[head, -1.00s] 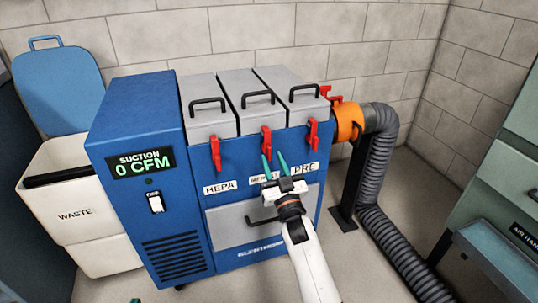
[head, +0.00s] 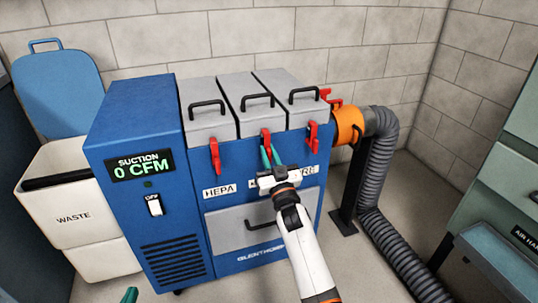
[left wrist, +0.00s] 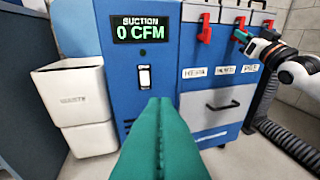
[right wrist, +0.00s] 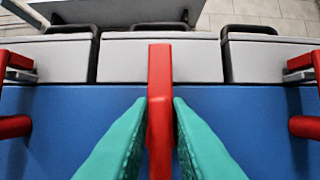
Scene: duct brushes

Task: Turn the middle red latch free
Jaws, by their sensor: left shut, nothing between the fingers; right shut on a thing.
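The blue suction unit (head: 150,105) has three red latches along its front top edge, each under a grey lid. The middle red latch (head: 266,141) hangs down over the blue front; it also shows upright between my fingers in the right wrist view (right wrist: 160,75). My right gripper (head: 271,156) is shut on its lower part, one teal finger on each side. The left latch (head: 215,156) and right latch (head: 312,137) also point down. My left gripper (head: 130,296) is shut and empty, low in front of the unit; its teal fingers meet in the left wrist view (left wrist: 160,110).
The display reads 0 CFM and the switch (head: 155,205) reads OFF. An orange collar (head: 348,125) and grey hose (head: 385,190) are at the unit's right. A white waste bin (head: 75,200) stands at left. A green-grey cabinet (head: 510,190) stands at far right.

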